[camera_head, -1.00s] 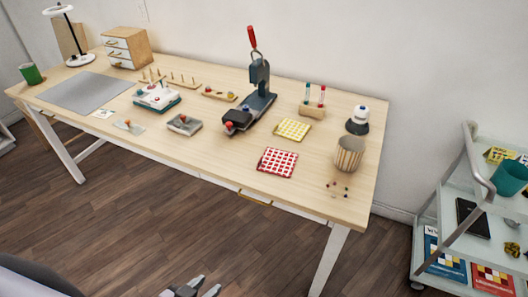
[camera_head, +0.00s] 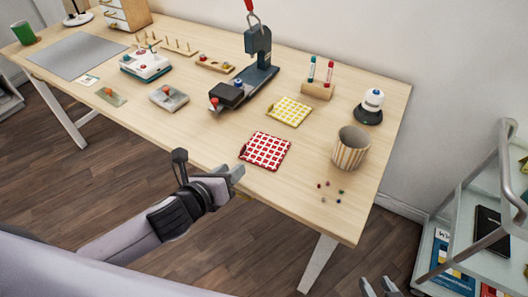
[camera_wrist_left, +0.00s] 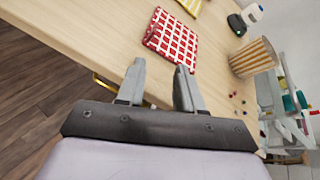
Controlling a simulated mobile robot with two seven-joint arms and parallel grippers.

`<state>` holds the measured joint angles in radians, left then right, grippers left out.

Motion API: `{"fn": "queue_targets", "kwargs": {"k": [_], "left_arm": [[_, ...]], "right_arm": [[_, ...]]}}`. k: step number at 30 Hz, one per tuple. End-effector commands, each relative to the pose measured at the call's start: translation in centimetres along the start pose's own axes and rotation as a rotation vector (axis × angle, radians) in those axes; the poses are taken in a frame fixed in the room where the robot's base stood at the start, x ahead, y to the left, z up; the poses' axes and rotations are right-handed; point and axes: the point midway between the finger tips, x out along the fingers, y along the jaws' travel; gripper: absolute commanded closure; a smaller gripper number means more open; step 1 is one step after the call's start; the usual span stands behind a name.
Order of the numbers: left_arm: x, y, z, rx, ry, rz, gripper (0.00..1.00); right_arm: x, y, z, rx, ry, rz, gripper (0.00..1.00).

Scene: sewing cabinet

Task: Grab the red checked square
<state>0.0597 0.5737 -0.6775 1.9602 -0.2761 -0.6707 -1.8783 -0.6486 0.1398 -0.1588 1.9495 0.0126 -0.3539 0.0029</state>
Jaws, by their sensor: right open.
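The red checked square (camera_head: 265,151) lies flat on the desk near its front edge. It also shows in the left wrist view (camera_wrist_left: 171,41), beyond my left fingertips. My left gripper (camera_head: 238,174) is at the desk's front edge, just short of the square and apart from it. In the left wrist view its two fingers (camera_wrist_left: 161,68) are spread with nothing between them. My right gripper (camera_head: 380,287) is open at the bottom edge of the head view, away from the desk; most of that arm is out of view.
A yellow checked square (camera_head: 290,111) lies behind the red one. A striped cup (camera_head: 350,149) stands to the right, with several small pins (camera_head: 330,190) in front. A press (camera_head: 257,65) stands behind left. Bare desk surrounds the red square. A shelf cart (camera_head: 470,225) is at right.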

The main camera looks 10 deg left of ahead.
Motion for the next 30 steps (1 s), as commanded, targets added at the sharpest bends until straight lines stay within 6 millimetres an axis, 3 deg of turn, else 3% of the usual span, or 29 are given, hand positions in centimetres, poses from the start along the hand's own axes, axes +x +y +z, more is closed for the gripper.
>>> {"fn": "queue_targets", "kwargs": {"k": [3,9,30], "left_arm": [[0.6,0.3,1.1,0.221,-0.024,0.007,0.64],[1.0,0.6,1.9,0.396,-0.041,0.018,0.64],[7.7,1.2,2.3,0.401,-0.041,0.016,0.64]], "right_arm": [[0.2,0.0,0.4,0.0,-0.001,0.0,0.57],[0.3,0.0,0.5,0.0,-0.001,-0.001,0.57],[0.8,-0.1,1.2,0.0,-0.001,-0.001,0.57]]}}
